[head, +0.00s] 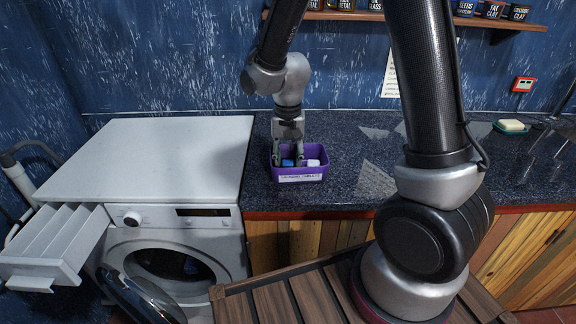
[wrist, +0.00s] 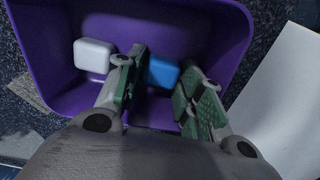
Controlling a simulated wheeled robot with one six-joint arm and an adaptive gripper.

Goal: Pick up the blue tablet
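The blue tablet (wrist: 162,72) lies in the purple box labelled for laundry tablets (head: 300,174), next to a white tablet (wrist: 93,55). In the head view the blue tablet (head: 287,163) shows partly behind my gripper's fingers. My gripper (wrist: 158,88) reaches down into the box with its green-padded fingers apart, one on each side of the blue tablet. A gap shows between the tablet and the right finger; the left finger is close to it or touching, I cannot tell which. In the head view the white tablet (head: 312,162) is right of my gripper (head: 288,160).
The box stands on a dark speckled counter (head: 345,190) near its front edge. A white washing machine (head: 175,160) with its drawer (head: 60,245) pulled out and door open is to the left. A soap dish (head: 510,127) stands at the back right. A shelf (head: 350,15) hangs above.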

